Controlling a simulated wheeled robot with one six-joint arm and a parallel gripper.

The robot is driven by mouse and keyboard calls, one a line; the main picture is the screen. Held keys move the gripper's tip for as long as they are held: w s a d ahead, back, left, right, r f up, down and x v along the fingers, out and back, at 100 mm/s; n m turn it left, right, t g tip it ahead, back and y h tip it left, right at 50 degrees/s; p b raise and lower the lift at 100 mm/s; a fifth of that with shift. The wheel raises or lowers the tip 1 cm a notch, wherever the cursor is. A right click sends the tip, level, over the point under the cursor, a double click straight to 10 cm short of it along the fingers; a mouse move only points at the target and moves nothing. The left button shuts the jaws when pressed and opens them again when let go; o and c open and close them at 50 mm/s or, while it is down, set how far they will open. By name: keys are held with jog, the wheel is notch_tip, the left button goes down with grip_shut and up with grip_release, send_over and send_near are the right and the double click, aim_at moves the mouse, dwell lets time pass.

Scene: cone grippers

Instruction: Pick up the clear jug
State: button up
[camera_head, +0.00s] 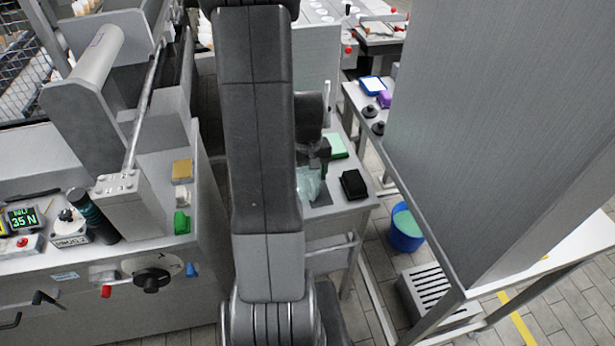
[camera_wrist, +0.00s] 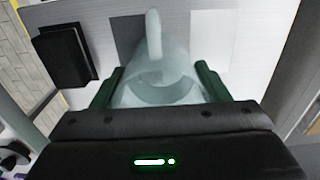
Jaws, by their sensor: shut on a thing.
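The clear jug (camera_wrist: 158,68) is a translucent, pale vessel with a handle at the far side in the wrist view. My gripper (camera_wrist: 158,88) has its two green fingers on either side of the jug's body and is shut on it. In the head view the jug (camera_head: 309,186) shows as a pale greenish shape under my gripper (camera_head: 312,160), at the small grey table (camera_head: 345,209). My arm hides its left part. I cannot tell whether the jug touches the tabletop.
A blue bucket (camera_head: 405,230) stands on the floor. A large grey panel (camera_head: 490,110) blocks the right side. A cluttered workbench (camera_head: 70,270) stands at left.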

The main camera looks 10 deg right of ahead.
notch_tip(320, 180, up, 9)
dwell(0.8)
